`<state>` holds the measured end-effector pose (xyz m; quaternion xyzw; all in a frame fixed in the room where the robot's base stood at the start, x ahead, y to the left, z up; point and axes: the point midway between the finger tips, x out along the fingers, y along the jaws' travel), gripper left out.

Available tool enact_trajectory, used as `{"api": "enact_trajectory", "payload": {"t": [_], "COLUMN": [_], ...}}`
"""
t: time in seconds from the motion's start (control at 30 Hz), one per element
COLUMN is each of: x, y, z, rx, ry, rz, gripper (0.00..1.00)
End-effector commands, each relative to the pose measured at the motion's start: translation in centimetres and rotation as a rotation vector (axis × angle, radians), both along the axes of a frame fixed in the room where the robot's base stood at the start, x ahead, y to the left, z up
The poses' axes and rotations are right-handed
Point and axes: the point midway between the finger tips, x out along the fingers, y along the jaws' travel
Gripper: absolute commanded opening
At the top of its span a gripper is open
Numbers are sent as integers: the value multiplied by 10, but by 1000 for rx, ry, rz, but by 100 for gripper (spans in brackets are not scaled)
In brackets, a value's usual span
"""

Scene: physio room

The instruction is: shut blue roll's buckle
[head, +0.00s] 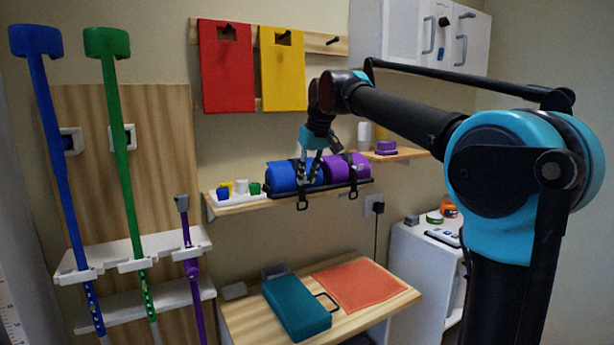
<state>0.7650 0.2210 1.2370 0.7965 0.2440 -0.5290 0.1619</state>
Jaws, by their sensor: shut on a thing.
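The blue roll (281,177) lies on its side on the wall shelf, in a dark rack. My gripper (309,172) is at the right part of the blue roll, pointing down, its fingers shut on the roll's buckle at the dark strap. The fingers cover the buckle, and it is too small to tell whether its parts are joined. A dark loop (302,204) hangs below the rack's front edge under my gripper.
A purple roll (342,168) lies close to the right of the blue one. Red (227,68) and yellow (282,68) boards hang above. A teal case (296,306) lies on the table below.

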Motion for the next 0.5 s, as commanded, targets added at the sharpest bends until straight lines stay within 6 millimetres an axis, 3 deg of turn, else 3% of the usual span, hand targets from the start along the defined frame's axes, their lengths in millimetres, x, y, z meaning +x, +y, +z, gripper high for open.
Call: {"api": "enact_trajectory", "payload": {"t": [0.5], "x": [-1], "y": [0], "z": [-8], "rx": [138], "ry": [-205], "rz": [0], "gripper": [0]}}
